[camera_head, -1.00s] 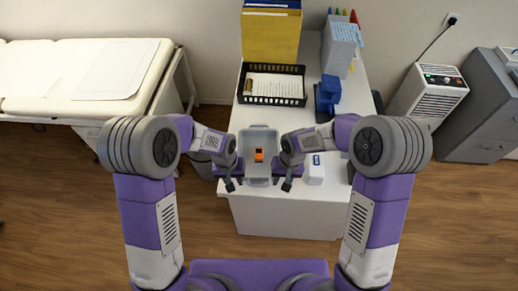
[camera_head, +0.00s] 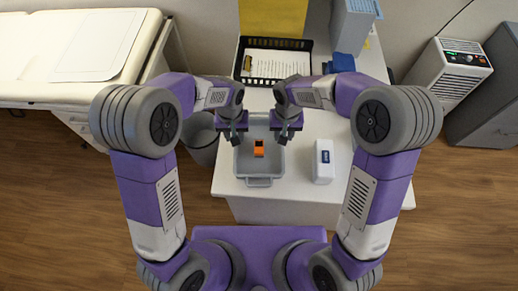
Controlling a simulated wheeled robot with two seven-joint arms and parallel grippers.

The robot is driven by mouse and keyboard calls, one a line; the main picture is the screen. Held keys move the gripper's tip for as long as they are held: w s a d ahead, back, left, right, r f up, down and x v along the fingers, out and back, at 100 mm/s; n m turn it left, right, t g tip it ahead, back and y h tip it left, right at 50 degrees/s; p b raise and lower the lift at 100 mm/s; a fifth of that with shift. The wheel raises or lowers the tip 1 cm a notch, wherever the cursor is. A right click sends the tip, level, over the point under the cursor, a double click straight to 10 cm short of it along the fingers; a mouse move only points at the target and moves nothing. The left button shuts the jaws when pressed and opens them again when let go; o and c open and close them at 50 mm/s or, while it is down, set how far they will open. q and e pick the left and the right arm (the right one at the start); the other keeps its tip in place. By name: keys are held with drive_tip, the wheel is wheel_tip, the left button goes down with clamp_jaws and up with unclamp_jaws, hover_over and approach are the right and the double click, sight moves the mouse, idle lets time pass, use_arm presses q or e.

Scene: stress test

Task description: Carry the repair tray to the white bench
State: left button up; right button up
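The repair tray (camera_head: 246,166) is a grey open tray with an orange item (camera_head: 259,148) and a small dark part inside. It appears to rest near the front edge of the white bench (camera_head: 232,187), its near handle toward me. My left gripper (camera_head: 234,132) is at the tray's far left side. My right gripper (camera_head: 283,132) is at its far right side. Both point down, and the hands hide the tray's far corners. I cannot tell whether the fingers are open or shut, or whether they touch the tray.
A grey bin (camera_head: 202,140) stands at the bench's left. A padded couch (camera_head: 40,60) is at far left, a heater (camera_head: 447,70) at right.

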use_arm(q)
drive_tip(key=shift+f, duration=0.25)
use_arm(e)
drive_tip(key=shift+f, duration=0.25)
